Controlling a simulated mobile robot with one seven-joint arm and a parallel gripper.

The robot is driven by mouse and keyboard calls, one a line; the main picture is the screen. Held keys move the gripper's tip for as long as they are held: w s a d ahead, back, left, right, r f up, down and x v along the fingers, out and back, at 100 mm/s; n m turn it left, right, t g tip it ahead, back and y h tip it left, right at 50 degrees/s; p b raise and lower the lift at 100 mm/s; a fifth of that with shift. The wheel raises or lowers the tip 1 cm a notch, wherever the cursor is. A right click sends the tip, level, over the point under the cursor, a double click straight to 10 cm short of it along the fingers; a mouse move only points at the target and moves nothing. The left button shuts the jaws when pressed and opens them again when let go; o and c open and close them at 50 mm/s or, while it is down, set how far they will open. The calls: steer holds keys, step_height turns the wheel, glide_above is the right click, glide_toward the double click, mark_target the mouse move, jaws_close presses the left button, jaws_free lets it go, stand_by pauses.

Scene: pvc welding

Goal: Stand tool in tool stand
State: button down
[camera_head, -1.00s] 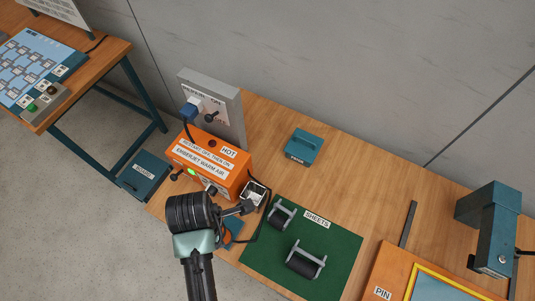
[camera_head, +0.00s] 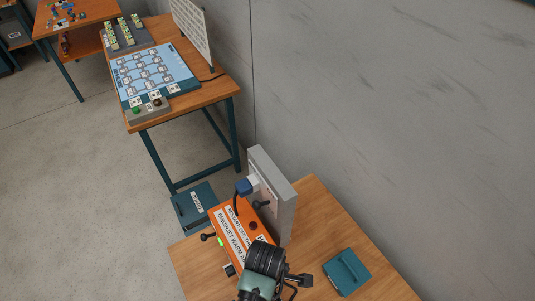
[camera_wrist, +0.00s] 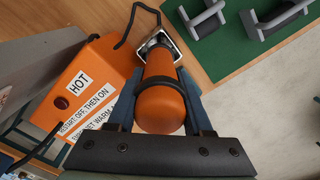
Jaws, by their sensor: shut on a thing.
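My gripper (camera_wrist: 160,88) is shut on this handle, with one blue finger on each side. The far end of the tool points at the tool stand, a square metal holder (camera_wrist: 151,40). The handle hides most of the holder, and I cannot tell how deep the tool's end sits in it. In the head view my wrist covers this spot, and the tool and stand do not show.
The orange hot-air unit (camera_head: 233,232) stands close beside my gripper, with a grey switch panel (camera_head: 277,195) behind it. A teal block (camera_head: 346,272) lies to its right. Grey rollers (camera_wrist: 271,14) on a green mat (camera_wrist: 232,42) are near the stand.

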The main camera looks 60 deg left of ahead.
steer(key=shift+w+f, duration=0.1)
steer(key=shift+f, duration=2.05)
steer(key=shift+f, duration=0.2)
steer(key=shift+c, duration=1.5)
jaws_free()
steer(key=shift+r, duration=0.15)
step_height(320, 180, up, 12)
steer(key=shift+r, duration=0.1)
